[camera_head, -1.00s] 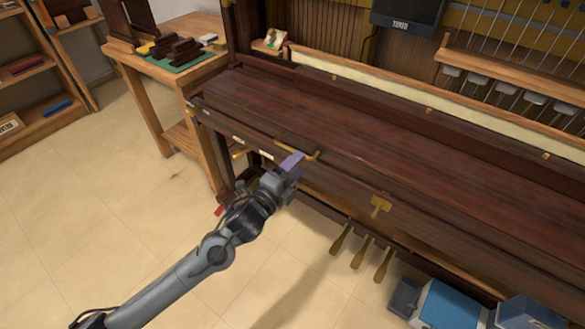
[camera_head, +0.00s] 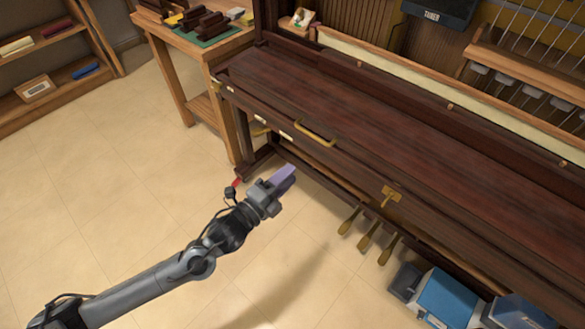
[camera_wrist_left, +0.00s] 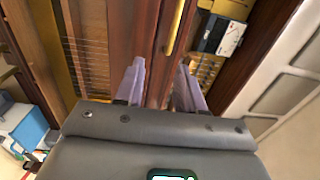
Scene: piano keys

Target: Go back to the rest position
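My left gripper (camera_head: 286,176) is in the head view, in the air in front of the piano. Its purple fingers also show in the left wrist view (camera_wrist_left: 160,82), where they stand apart with nothing between them. The upright piano has a closed dark wooden lid (camera_head: 370,110) with a brass handle (camera_head: 315,132) on its front edge. The handle also shows beyond the fingers in the left wrist view (camera_wrist_left: 175,28), and the gripper is clear of it. My right gripper is not seen in either view.
Three brass pedals (camera_head: 367,233) stick out low at the piano's front. A blue box (camera_head: 445,298) stands on the floor at the lower right. A wooden side table (camera_head: 200,52) holds dark wooden parts at the upper left. The tiled floor (camera_head: 110,180) at left is clear.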

